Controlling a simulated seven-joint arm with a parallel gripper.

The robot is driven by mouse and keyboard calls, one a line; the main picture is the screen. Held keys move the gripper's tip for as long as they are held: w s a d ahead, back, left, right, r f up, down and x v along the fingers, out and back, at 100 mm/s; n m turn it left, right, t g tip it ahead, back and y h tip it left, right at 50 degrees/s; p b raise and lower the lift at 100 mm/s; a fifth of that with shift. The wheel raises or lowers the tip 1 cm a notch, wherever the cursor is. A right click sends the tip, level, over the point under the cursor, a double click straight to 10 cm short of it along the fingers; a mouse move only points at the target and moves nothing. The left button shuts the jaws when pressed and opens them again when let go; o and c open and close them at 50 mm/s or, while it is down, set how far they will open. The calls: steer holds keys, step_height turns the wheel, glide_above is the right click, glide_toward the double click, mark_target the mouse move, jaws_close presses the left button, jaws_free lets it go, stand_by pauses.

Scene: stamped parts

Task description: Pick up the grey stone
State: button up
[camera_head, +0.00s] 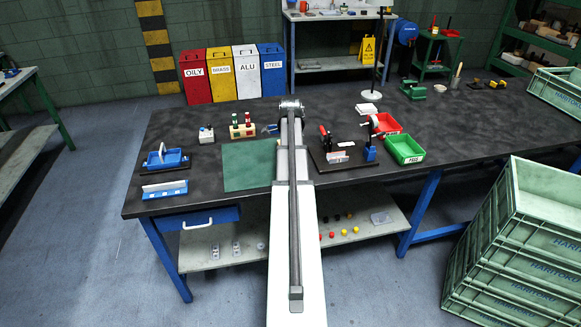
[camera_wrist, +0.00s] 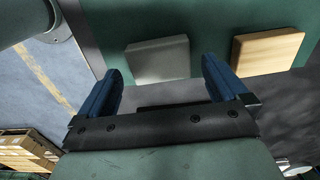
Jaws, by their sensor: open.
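In the wrist view the grey stone (camera_wrist: 157,62) is a flat grey block with a lighter front edge, lying on a green mat (camera_wrist: 210,22). My gripper (camera_wrist: 163,68) is open, its two blue fingers apart and nothing visible between them. The stone shows beyond the fingertips, roughly centred on the gap; I cannot tell its exact height below them. In the head view the green mat (camera_head: 247,168) lies on the dark bench, partly behind my arm. The stone and the fingers are not visible there, likely hidden by my arm.
A light wooden block (camera_wrist: 268,50) lies right of the stone in the wrist view. On the bench (camera_head: 210,205) are a blue tray (camera_head: 166,160) at left, a dark fixture (camera_head: 335,155) right of my arm, and green (camera_head: 405,150) and red (camera_head: 384,124) bins.

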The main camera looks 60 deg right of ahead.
steer(key=shift+f, duration=1.3)
steer(key=shift+c, duration=0.5)
steer(key=c, duration=1)
steer(key=shift+r, duration=0.1)
step_height(320, 180, up, 10)
